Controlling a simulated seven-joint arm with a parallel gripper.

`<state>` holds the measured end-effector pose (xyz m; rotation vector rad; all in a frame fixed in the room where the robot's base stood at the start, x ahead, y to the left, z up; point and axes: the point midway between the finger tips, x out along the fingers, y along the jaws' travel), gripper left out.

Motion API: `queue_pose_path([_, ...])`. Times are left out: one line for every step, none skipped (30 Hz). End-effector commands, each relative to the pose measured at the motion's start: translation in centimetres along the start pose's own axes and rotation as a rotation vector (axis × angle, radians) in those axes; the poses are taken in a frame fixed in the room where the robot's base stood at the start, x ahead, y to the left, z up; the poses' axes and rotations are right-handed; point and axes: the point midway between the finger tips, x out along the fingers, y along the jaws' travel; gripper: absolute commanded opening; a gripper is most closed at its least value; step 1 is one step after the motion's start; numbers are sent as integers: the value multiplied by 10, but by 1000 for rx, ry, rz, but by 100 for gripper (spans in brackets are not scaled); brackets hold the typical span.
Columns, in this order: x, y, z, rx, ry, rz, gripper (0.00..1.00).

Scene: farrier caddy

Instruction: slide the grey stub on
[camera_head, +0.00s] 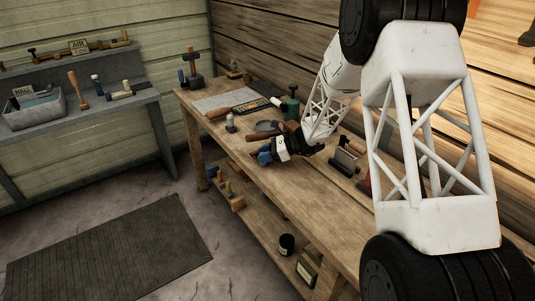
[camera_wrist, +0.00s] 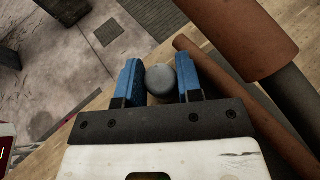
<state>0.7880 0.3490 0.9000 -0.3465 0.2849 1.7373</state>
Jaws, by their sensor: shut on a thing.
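In the wrist view, a grey stub (camera_wrist: 161,80) with a rounded end sits between the two blue fingers of my gripper (camera_wrist: 156,82). The gripper is shut on it. In the head view, my gripper (camera_head: 265,156) is low over the front edge of the wooden workbench (camera_head: 285,190), with its fingers toward the left. The stub is too small and covered to make out there. What the stub slides onto cannot be told from these views.
Large brown handles (camera_wrist: 238,38) lie close on the right of my gripper in the wrist view. The floor in front is open.

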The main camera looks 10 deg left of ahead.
Motion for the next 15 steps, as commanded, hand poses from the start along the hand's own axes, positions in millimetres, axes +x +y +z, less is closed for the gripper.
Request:
queue_pose_path([2, 2, 2, -2, -2, 5, 0])
queue_pose_path([3, 2, 2, -2, -2, 6, 0])
queue_pose_path([3, 2, 2, -2, -2, 6, 0])
queue_pose_path([3, 2, 2, -2, -2, 7, 0])
queue_pose_path([3, 2, 3, -2, -2, 7, 0])
queue_pose_path([3, 2, 2, -2, -3, 7, 40])
queue_pose_path([3, 2, 2, -2, -2, 7, 44])
queue_pose_path([3, 2, 2, -2, -2, 7, 49])
queue_pose_path([3, 2, 2, -2, -2, 6, 55])
queue_pose_path([2, 2, 2, -2, -2, 6, 59])
queue_pose_path([2, 2, 2, -2, -2, 6, 59])
queue_pose_path([2, 2, 2, -2, -2, 6, 59])
queue_pose_path([2, 2, 2, -1, -2, 6, 59])
queue_pose_path([2, 2, 1, -1, -2, 5, 59])
queue_pose_path([2, 2, 1, -1, -1, 5, 59])
